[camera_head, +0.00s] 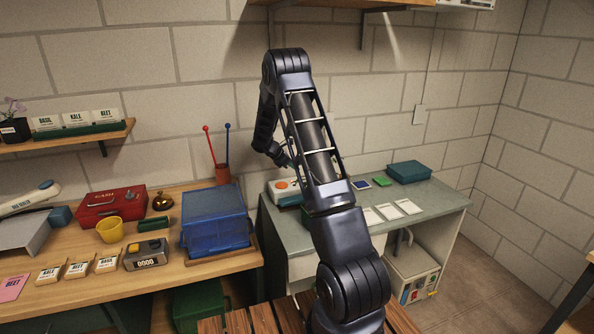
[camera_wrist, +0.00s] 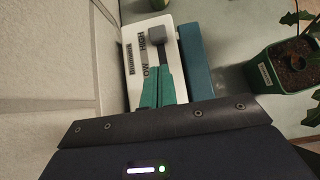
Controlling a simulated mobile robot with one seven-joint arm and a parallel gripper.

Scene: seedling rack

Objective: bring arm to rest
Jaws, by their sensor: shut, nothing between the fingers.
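My arm rises across the middle of the head view and bends down at the back wall. My gripper (camera_head: 285,160) is partly hidden behind my own arm link, above the left part of the grey bench (camera_head: 440,205). In the wrist view my gripper (camera_wrist: 159,72) shows as two teal fingers, shut together with nothing between them. They point toward a white panel (camera_wrist: 138,78) with HIGH and LOW lettering and a grey knob (camera_wrist: 157,35). I cannot tell the gap between fingertips and panel.
A potted seedling (camera_wrist: 291,68) stands at right in the wrist view. A blue bin (camera_head: 214,222), red box (camera_head: 110,207) and yellow cup (camera_head: 109,231) stand on the wooden bench. A teal box (camera_head: 408,171) sits at the grey bench's back. A shelf (camera_head: 340,3) hangs above my arm.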

